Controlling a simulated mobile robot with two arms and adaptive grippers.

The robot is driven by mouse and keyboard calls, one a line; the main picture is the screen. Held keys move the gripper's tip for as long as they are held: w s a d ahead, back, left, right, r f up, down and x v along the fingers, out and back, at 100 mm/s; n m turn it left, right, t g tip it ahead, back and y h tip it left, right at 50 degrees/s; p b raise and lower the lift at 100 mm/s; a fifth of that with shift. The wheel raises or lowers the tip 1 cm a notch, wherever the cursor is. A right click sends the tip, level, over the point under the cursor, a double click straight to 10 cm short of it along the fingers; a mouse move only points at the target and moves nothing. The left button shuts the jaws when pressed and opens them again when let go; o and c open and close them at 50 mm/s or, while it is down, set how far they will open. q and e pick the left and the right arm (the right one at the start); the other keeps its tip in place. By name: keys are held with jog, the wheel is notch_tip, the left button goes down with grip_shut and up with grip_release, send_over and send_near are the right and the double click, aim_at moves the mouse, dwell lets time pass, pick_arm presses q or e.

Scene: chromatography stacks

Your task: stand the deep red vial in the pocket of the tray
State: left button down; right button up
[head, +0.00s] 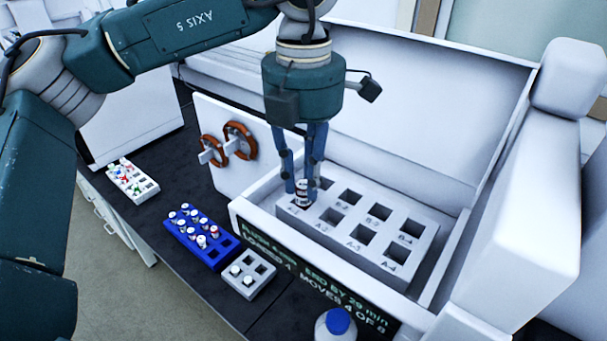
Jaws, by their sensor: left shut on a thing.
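The deep red vial (301,192) is between the blue fingertips of my left gripper (304,188). It is upright, with a pale upper part and a dark red lower part. The gripper points straight down and is shut on it. The vial is at the near left corner of the grey tray (330,246), by its front-row pocket at the left end. I cannot tell whether its base is inside the pocket or just above it. The tray's other visible pockets look empty, with labels such as A-3 and B-4. My right gripper is not in view.
The tray sits in an open white instrument bay with walls around it. Left of it are a blue rack (203,239) of several vials, a small grey rack (248,287) and a white rack (133,186). A blue-capped bottle (337,325) stands in front.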

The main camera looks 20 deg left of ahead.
pick_arm(q)
jog(key=shift+f, duration=0.15)
jog(key=c, duration=1.5)
grip_release()
jog(key=shift+o, duration=0.6)
jog(key=o, duration=0.3)
jog(key=shift+r+p, duration=2.1)
jog(key=shift+r, duration=1.5)
jog(key=shift+f, duration=0.15)
